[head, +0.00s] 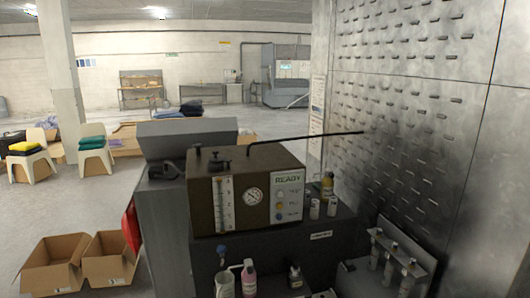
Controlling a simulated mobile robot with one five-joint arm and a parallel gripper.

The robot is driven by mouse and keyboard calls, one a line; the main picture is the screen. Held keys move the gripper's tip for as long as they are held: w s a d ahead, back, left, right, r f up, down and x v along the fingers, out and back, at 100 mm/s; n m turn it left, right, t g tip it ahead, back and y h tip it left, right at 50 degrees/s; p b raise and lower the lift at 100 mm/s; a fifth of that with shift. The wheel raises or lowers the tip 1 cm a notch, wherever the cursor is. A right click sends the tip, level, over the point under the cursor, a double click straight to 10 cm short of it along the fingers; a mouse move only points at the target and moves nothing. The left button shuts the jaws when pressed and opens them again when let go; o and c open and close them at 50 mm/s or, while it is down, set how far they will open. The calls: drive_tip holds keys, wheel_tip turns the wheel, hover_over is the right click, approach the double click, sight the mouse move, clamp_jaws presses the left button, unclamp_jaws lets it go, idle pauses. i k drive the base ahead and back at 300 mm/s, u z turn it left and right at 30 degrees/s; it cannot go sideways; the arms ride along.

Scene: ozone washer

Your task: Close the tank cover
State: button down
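A grey slanted panel (188,136), which looks like the tank cover, stands raised and tilted at the top of a grey cabinet (163,215), left of centre in the head view. Its hinge and the tank opening are hidden behind a brown control box (232,212). The box has a gauge, a scale tube, coloured lamps and a "READY" label. A thin black rod (305,136) rises from the box's top and runs right. My gripper is not in view.
Bottles and small jars (328,184) stand on the dark unit beside the box. Open cardboard boxes (53,265) lie on the floor at left. A perforated metal wall (425,120) closes the right side. Chairs (93,155) stand farther back, with open floor between.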

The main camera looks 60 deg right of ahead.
sight(215, 159)
drive_tip(key=z, duration=0.95)
drive_tip(key=i, duration=0.5)
drive_tip(key=u, duration=0.05)
